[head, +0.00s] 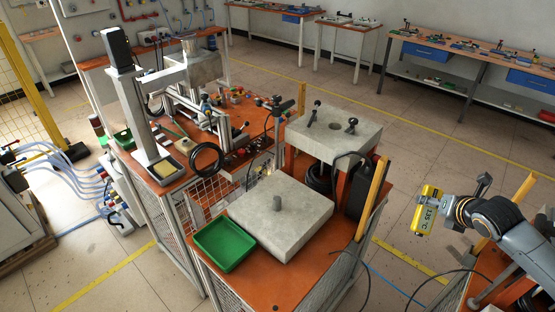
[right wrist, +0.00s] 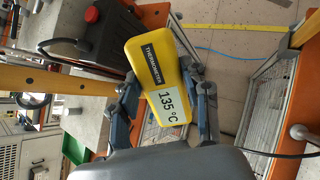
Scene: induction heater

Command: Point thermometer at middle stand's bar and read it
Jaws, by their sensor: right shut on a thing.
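The yellow thermometer (head: 427,208) is in my right gripper (head: 447,207), on the right side of the head view, out over the floor beside the orange bench. The right wrist view shows the thermometer (right wrist: 152,60) between the two fingers of the gripper (right wrist: 168,92), with 135 °C on its display. I cannot tell whether this is the middle stand's bar. The thermometer is well apart from it. My left gripper is not in view.
A green tray (head: 225,245) lies beside the grey block. A second grey block (head: 335,130) with black handles stands behind. A yellow post (head: 372,198) rises at the bench's right edge, between bench and thermometer. Dark cables hang nearby. Floor behind the thermometer is clear.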

